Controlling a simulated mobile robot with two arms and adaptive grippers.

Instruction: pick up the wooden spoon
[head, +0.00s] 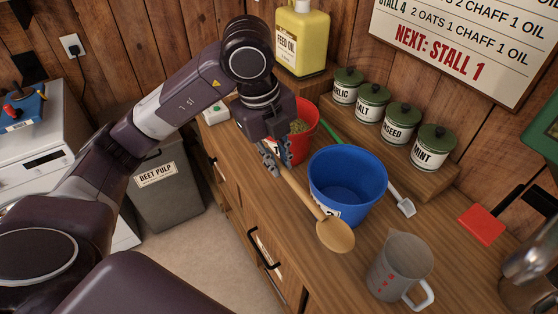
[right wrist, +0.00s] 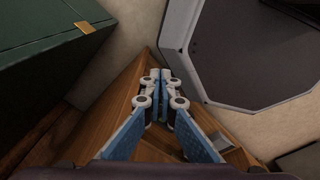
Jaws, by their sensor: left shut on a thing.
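The wooden spoon (head: 335,234) is tan with a round bowl. Its bowl end is toward the front of the wooden counter, beside the blue bucket, and its handle runs up and left. My left gripper (head: 276,158) is shut on the upper part of the handle, in front of the red bucket. The end of the handle is hidden by the gripper. Whether the bowl touches the counter is hard to tell. In the right wrist view, my right gripper (right wrist: 159,76) has its fingertips together with nothing visible between them. The spoon does not show there.
A blue bucket (head: 346,180) stands right beside the spoon, with a red bucket (head: 303,130) behind. A grey measuring jug (head: 399,268) stands at the front right. A green-handled scoop (head: 402,202) lies behind the blue bucket. Green-lidded canisters (head: 396,124) line a raised shelf.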

